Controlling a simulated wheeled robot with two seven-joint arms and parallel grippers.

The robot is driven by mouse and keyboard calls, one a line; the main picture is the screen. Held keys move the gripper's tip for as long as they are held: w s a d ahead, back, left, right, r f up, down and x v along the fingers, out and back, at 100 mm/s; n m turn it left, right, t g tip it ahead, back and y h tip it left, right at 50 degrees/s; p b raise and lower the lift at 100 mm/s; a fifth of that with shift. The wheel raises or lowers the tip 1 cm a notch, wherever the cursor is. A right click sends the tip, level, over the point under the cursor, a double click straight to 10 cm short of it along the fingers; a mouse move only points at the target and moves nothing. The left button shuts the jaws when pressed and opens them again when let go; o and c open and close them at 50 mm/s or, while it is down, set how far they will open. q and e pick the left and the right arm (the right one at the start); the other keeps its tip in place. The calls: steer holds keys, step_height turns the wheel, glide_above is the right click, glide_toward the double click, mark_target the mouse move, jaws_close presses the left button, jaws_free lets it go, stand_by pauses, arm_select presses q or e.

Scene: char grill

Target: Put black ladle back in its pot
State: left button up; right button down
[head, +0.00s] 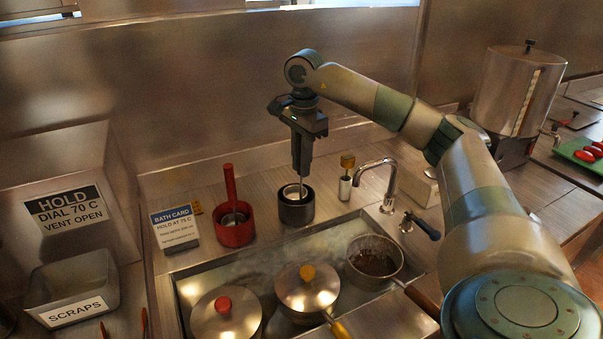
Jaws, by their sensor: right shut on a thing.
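The black pot (296,212) stands on the counter behind the sunken bath, left of the tap. My right gripper (301,170) points straight down just above it and is shut on the black ladle. The ladle's thin metal stem (302,184) shows below the fingers and reaches down into the pot's mouth. The ladle's bowl is hidden inside the pot, and its handle is mostly hidden by the gripper. I cannot tell whether the bowl touches the pot's bottom. My left gripper is not in view.
A red pot (234,233) with an upright red ladle (230,188) stands to the left, by the bath card (175,229). The tap (388,178) and a small yellow-topped bottle (346,178) stand to the right. Lidded pans (308,292) and a strainer (374,258) fill the bath in front.

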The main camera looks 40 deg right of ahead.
step_height(320, 180, down, 3)
steer(key=shift+r+p, duration=0.1)
steer(key=shift+p, duration=0.35)
steer(key=shift+f, duration=0.4)
steer(key=c, duration=1.6)
jaws_free()
steer(key=shift+c, duration=0.2)
